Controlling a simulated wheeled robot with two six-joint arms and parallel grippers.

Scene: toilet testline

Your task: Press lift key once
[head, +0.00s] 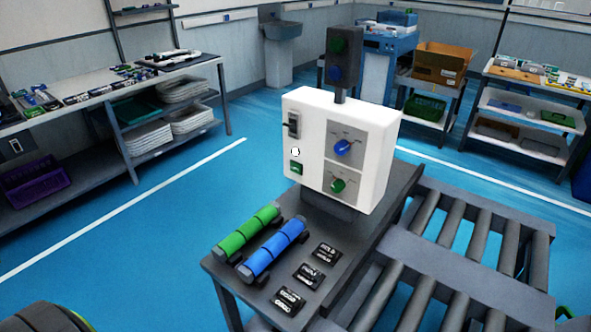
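A white control box (310,145) stands on a dark grey table (262,292). Three black labelled pieces lie on the table: a far one (327,252), a middle one (309,275) and a near one (288,301). The labels are too small to read, so I cannot tell which thing is the lift key. Neither gripper is in view.
A green cylinder (248,232) and a blue cylinder (273,250) lie in holders left of the black pieces. A lamp post with green and blue lights (338,58) rises behind the box. A roller conveyor (455,272) runs at right. Blue floor (130,270) is open at left.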

